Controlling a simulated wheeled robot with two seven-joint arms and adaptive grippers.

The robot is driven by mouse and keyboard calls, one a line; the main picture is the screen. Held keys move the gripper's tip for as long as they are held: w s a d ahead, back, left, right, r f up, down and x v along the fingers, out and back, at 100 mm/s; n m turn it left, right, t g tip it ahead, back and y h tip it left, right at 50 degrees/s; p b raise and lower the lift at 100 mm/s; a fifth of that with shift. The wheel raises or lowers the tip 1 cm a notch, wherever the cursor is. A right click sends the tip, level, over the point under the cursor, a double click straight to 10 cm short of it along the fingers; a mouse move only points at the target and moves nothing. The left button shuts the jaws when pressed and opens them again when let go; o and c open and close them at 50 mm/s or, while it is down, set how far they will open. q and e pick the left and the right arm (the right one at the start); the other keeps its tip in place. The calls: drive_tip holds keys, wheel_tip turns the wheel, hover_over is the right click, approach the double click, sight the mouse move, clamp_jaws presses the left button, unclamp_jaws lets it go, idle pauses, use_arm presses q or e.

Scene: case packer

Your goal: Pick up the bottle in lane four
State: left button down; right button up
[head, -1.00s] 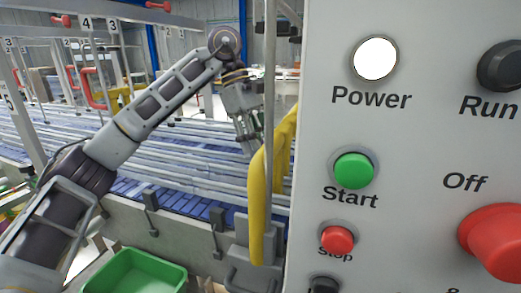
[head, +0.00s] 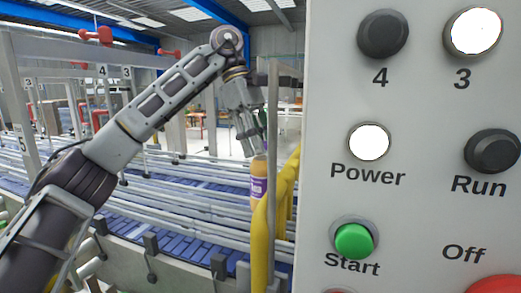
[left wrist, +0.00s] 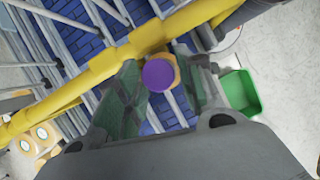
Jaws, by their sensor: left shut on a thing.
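My left gripper (head: 252,140) is shut on a bottle (head: 258,185) with an orange-yellow body and a purple and white label. In the head view the bottle hangs upright below the fingers, in front of the conveyor lanes and partly hidden by a yellow guard. In the left wrist view the bottle's round purple cap (left wrist: 158,75) shows between the two fingers of my left gripper (left wrist: 160,90). Which lane it stands over cannot be told. My right gripper is not in view.
A grey control panel (head: 420,130) with buttons fills the right side. A yellow pipe guard (head: 288,185) stands close to the bottle. The blue conveyor lanes (head: 150,222) run behind my arm. A green bin (left wrist: 240,92) shows in the left wrist view.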

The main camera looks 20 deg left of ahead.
use_arm(q)
drive_tip(key=a+p, duration=0.4)
drive_tip(key=a, duration=1.5)
drive_tip(key=shift+w, duration=0.35)
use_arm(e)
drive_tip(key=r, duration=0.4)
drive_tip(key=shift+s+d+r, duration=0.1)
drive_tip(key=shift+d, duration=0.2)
use_arm(q)
drive_tip(key=shift+d+f, duration=0.1)
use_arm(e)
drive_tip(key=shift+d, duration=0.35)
